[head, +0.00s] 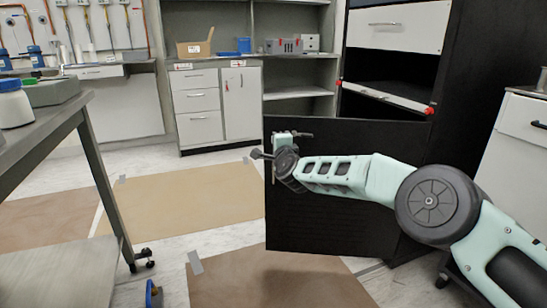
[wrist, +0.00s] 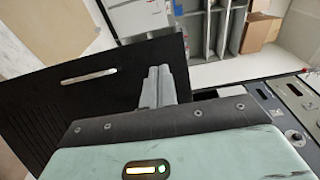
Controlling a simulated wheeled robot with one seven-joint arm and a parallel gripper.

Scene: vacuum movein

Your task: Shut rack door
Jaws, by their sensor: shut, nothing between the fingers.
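The black rack (head: 455,95) stands at the right of the head view, with its upper drawer front and shelves showing. Its black door (head: 335,228) stands open, swung out to the left across the lower opening. My gripper (head: 278,150) is by the door's free left edge, near its top, and my arm crosses in front of the door. In the wrist view, the door (wrist: 60,110) fills the left, with a pale slot-like handle (wrist: 88,77) on it. My gripper's fingers (wrist: 159,75) are shut and empty beside the door's edge; contact cannot be told.
A workbench (head: 60,120) stands at the left and a white cabinet (head: 510,150) at the right. Drawers (head: 198,105) and grey shelves line the back wall. Brown floor sheets (head: 280,280) lie in front of the door. Open floor (head: 180,225) is to its left.

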